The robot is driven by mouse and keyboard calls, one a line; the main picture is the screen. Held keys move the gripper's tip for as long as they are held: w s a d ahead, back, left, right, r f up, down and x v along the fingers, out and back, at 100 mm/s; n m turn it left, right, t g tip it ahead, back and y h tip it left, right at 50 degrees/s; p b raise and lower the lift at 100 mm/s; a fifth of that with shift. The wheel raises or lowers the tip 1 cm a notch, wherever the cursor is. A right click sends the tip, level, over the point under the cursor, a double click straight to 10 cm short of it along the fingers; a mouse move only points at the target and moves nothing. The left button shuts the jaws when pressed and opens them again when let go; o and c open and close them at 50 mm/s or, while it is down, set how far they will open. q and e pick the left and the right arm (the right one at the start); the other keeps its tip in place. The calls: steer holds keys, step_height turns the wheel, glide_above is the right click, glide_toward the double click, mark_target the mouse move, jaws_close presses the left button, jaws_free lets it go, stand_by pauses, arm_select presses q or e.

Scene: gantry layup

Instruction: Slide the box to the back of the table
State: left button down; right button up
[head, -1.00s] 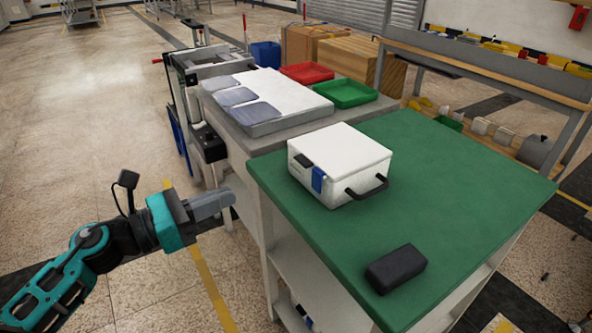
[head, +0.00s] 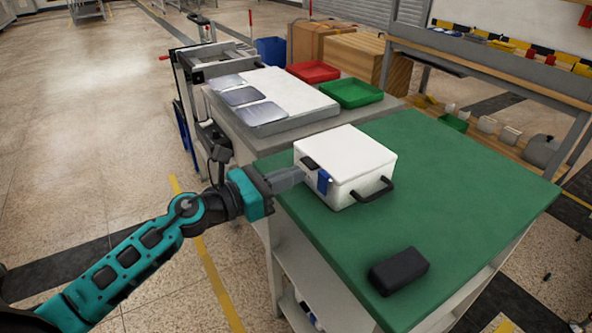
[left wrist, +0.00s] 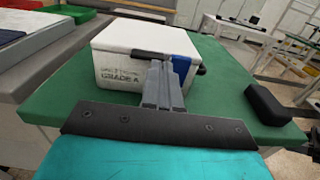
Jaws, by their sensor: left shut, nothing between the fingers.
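The white box (head: 345,160) with a closed lid, black handles and a blue latch sits on the green-topped table (head: 440,170), towards its left edge. In the left wrist view the box (left wrist: 125,70) shows "GRADE A" lettering on the side facing my gripper. My left gripper (head: 300,176) is shut and empty. Its fingertips are at the box's near left side, beside the blue latch; I cannot tell whether they touch. In the left wrist view the gripper (left wrist: 160,64) points straight at that side, just under the black handle. My right gripper is not in view.
A black block (head: 399,271) lies near the table's front edge. A grey bench (head: 235,130) adjoins the table at the back left, with a red tray (head: 313,72) and a green tray (head: 351,93). The green surface right of the box is clear.

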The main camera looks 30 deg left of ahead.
arm_select(q)
steer(key=shift+w+d, duration=0.3)
steer(key=shift+w, duration=0.25)
steer(key=shift+w+d, duration=0.1)
